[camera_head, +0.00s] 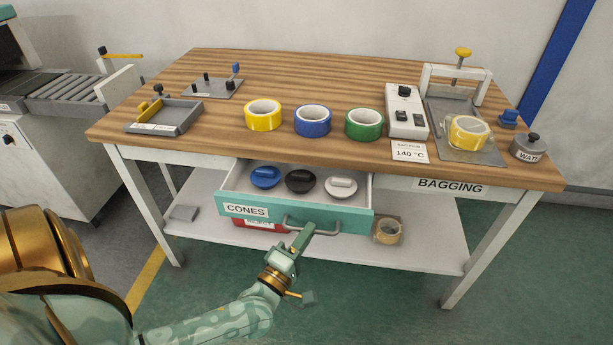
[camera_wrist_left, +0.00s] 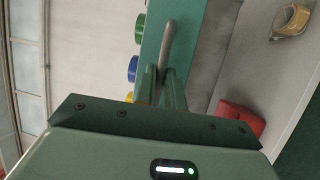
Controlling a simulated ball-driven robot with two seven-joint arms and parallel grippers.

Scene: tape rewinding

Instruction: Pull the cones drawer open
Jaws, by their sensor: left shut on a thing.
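The cones drawer (camera_head: 345,220) has a teal front with a "CONES" label and stands pulled out from under the wooden table. Inside it lie a blue cone (camera_head: 265,177), a black cone (camera_head: 299,181) and a light grey cone (camera_head: 341,187). In the left wrist view the fingers (camera_wrist_left: 163,80) close around the handle (camera_wrist_left: 169,42) in front of the teal drawer front (camera_wrist_left: 150,45). My right gripper shows in neither view.
On the table (camera_head: 300,85) stand yellow (camera_head: 263,124), blue (camera_head: 313,130) and green (camera_head: 364,134) tape rolls, a white control box (camera_head: 405,123) and a press (camera_head: 457,80). A tan roll (camera_head: 388,231) and a red bin (camera_head: 258,226) sit on the lower shelf (camera_head: 430,255).

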